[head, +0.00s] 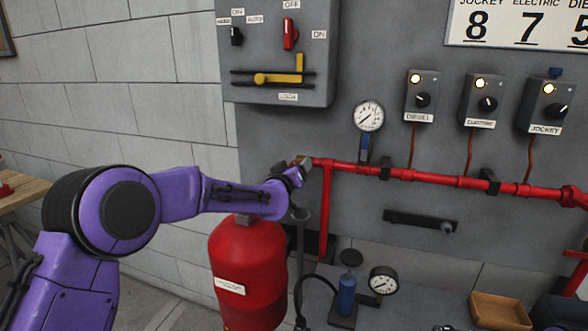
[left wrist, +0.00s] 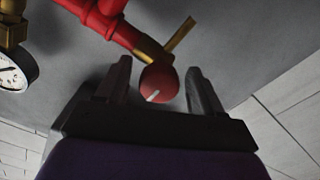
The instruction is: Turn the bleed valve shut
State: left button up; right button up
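The bleed valve is at the left end of the red pipe. In the left wrist view its round red knob (left wrist: 160,83) with a white mark sits on a brass body (left wrist: 151,48), with a brass spout (left wrist: 180,35) beside it. In the head view only brass (head: 301,161) shows at the pipe end; the knob is hidden behind my gripper. My left gripper (left wrist: 158,67) is open, one finger on each side of the knob, with a gap visible on both sides. It also shows in the head view (head: 297,184), just below the pipe end. My right gripper is not in view.
The red pipe (head: 430,178) runs right along the grey panel. A pressure gauge (head: 368,116) stands above it. A red extinguisher (head: 248,270) stands below my left forearm. A switch box (head: 277,55) hangs above. A small gauge (head: 383,281) and a wooden tray (head: 500,311) are lower right.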

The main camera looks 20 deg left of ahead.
pick_arm(q)
jog(key=shift+s, duration=0.25)
jog(key=s+b, duration=0.3)
jog(key=s, duration=0.7)
jog(key=shift+a, duration=0.2)
jog(key=shift+s+a, duration=0.1)
